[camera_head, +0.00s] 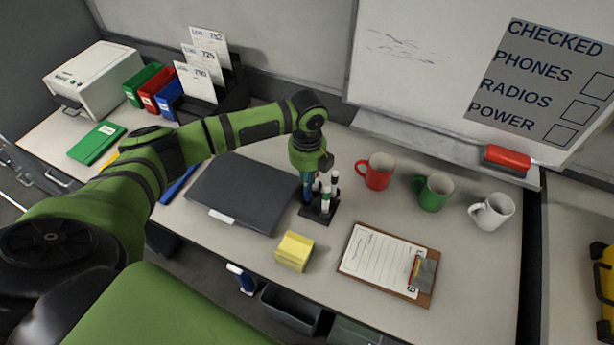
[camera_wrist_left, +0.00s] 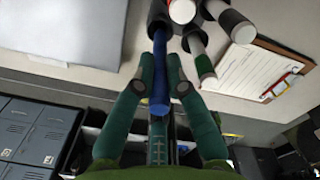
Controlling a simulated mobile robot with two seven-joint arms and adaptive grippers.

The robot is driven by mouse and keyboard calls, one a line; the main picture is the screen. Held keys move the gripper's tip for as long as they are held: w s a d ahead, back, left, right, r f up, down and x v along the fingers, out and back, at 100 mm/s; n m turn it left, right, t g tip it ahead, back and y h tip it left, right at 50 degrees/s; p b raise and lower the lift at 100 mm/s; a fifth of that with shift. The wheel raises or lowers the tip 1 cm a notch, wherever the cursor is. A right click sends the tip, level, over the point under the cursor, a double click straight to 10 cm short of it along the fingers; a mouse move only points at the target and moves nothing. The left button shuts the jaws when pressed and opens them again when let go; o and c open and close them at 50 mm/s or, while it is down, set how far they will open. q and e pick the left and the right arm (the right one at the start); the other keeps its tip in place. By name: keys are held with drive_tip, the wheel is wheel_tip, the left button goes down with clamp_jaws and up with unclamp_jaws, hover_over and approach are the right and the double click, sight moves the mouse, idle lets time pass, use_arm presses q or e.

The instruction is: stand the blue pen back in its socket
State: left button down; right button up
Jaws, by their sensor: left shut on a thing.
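The blue pen (camera_wrist_left: 159,70) is between the fingers of my left gripper (camera_wrist_left: 166,62), which is shut on it. In the wrist view its far end meets a dark round socket (camera_wrist_left: 157,16) of the pen holder; I cannot tell how deep it sits. In the head view my left gripper (camera_head: 308,176) points down over the left part of the dark pen holder (camera_head: 313,213), hiding most of the pen. Other white-bodied pens (camera_head: 325,199) stand in the holder beside it. My right gripper is not in view.
A dark closed laptop-like slab (camera_head: 240,192) lies left of the holder. Red (camera_head: 377,172), green (camera_head: 433,192) and white mugs (camera_head: 491,211) stand to the right. Yellow notes (camera_head: 294,251) and a clipboard (camera_head: 388,262) lie in front. A whiteboard (camera_head: 430,60) stands behind.

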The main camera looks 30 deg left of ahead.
use_arm(q)
drive_tip(key=shift+f, duration=0.25)
drive_tip(key=shift+f, duration=0.4)
drive_tip(key=shift+f+b, duration=0.35)
drive_tip(key=shift+f, duration=0.5)
drive_tip(key=shift+f, duration=0.1)
drive_tip(key=c, duration=1.2)
unclamp_jaws()
